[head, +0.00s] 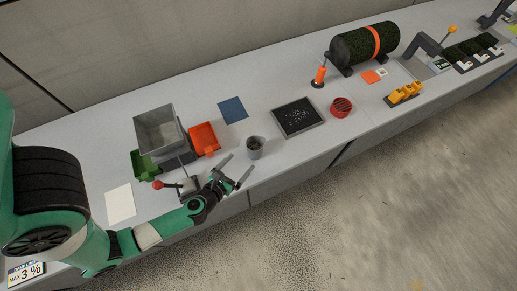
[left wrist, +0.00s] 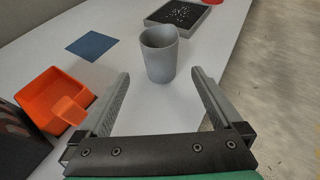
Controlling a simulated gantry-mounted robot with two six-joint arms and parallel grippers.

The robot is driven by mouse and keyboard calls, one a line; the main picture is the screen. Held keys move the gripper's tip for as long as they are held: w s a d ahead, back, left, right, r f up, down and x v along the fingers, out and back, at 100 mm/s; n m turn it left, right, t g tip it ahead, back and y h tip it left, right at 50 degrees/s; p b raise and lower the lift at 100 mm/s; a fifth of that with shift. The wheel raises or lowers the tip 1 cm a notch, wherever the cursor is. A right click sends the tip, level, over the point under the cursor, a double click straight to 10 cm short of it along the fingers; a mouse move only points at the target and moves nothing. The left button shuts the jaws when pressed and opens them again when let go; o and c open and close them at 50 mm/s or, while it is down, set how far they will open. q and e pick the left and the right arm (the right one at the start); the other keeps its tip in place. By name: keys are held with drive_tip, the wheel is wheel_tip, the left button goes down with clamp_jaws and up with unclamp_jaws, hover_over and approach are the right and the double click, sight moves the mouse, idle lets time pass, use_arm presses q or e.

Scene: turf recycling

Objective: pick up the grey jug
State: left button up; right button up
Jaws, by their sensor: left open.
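The grey jug (head: 255,148) stands upright on the light grey bench near its front edge. In the left wrist view the jug (left wrist: 160,54) stands just beyond my fingertips, roughly midway between them. My left gripper (head: 238,168) is open and empty, with its two fingers pointing towards the jug. In the left wrist view the open left gripper (left wrist: 160,76) has a finger on each side, and neither touches the jug. The jug's handle cannot be made out clearly. My right gripper is not in view.
An orange scoop-like tray (head: 204,137) sits left of the jug, beside a grey hopper (head: 158,131) and a green tray (head: 144,164). A blue mat (head: 233,110) lies behind. A dark tray of pale bits (head: 298,117) and a red round container (head: 341,106) stand to the right.

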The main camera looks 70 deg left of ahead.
sight(250, 152)
use_arm(q)
drive_tip(key=x, duration=0.6)
drive_tip(key=shift+w+a+r, duration=0.1)
drive_tip(key=shift+w+a, duration=0.05)
drive_tip(key=shift+w, duration=0.15)
drive_tip(key=b+x, duration=0.1)
drive_tip(key=x, duration=0.4)
drive_tip(key=shift+w+a+r, duration=0.1)
drive_tip(key=shift+w, duration=0.05)
drive_tip(key=shift+c, duration=0.2)
drive_tip(key=c, duration=1.3)
